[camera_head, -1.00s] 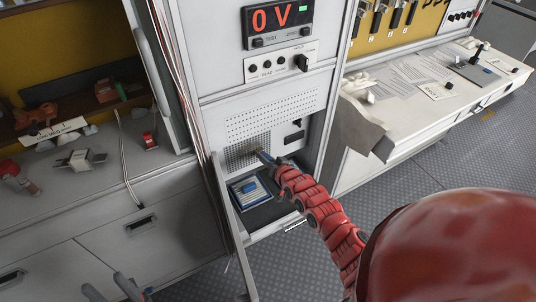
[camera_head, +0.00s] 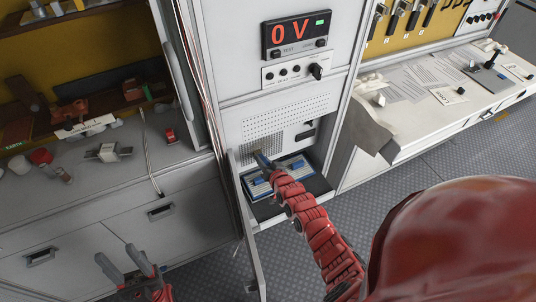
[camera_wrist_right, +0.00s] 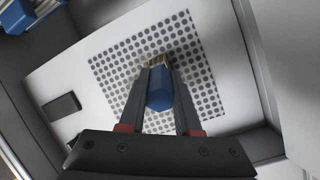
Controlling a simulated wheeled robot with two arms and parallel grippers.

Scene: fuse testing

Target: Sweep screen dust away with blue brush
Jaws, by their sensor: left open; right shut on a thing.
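The screen (camera_head: 277,143) is a patch of dark round holes in the white cabinet panel; it also fills the middle of the right wrist view (camera_wrist_right: 112,70). I cannot make out dust on it clearly. My right gripper (camera_head: 264,163) is shut on the blue brush (camera_wrist_right: 160,90), whose handle sits between its fingers. The pale bristles, partly hidden, point at the screen; whether they touch it is hard to tell. My left gripper (camera_head: 130,265) is open and empty, low in front of the left drawers.
Below the screen, a dark tray (camera_head: 318,185) holds a blue-and-white item (camera_head: 295,169). An open cabinet door (camera_head: 246,225) stands to its left. A bench (camera_head: 95,180) with small parts is at left; a white counter (camera_head: 430,125) is at right.

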